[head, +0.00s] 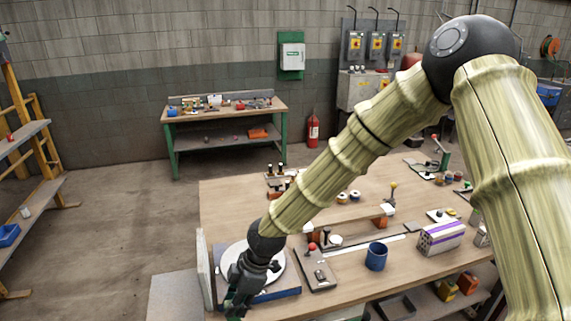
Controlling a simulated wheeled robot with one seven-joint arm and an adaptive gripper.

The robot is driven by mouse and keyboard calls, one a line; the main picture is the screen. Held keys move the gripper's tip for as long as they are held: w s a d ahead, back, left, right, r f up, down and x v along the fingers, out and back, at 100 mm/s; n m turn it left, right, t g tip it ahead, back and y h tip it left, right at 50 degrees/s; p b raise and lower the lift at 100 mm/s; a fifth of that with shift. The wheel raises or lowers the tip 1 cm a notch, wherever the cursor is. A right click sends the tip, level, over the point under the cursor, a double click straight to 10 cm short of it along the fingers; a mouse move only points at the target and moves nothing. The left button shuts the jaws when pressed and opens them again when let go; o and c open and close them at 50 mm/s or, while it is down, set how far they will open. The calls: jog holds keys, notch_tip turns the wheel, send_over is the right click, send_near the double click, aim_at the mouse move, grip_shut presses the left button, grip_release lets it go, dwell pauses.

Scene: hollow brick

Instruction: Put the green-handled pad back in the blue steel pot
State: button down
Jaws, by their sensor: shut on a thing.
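The blue steel pot (376,258) stands upright on the wooden workbench, right of the middle, with its dark open mouth facing up. My gripper (236,306) is low at the bench's front left corner, left of the pot and well apart from it. It points down over the left edge of a round white plate (287,272) on a blue base. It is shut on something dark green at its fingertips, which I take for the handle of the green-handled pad. The pad's lower part is hidden or too small to make out.
Between my gripper and the pot lies a grey plate fixture (317,278) with a red knob. A pale panel stands at the bench's left edge.

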jog(key=w+d+f+m+t+h+b, duration=0.1)
jog(key=w+d+f+m+t+b, duration=0.1)
jog(key=d+f+m+b, duration=0.4)
jog(key=w+d+f+m+t+h+b, duration=0.1)
jog(key=w+d+f+m+t+b, duration=0.15)
jog(key=d+f+m, duration=0.55)
jog(key=d+f+m+b, duration=0.1)
jog(key=d+f+m, duration=0.1)
jog(key=d, duration=0.3)
jog(key=s+d+f+m+t+h+b, duration=0.1)
jog(key=d+f+m, duration=0.1)
jog(key=d, duration=0.4)
jog(key=s+d+f+m+h+b, duration=0.1)
jog(key=d+f+m, duration=0.2)
jog(key=d, duration=0.2)
jog(key=shift+d+f, duration=0.15)
jog(key=shift+d, duration=0.05)
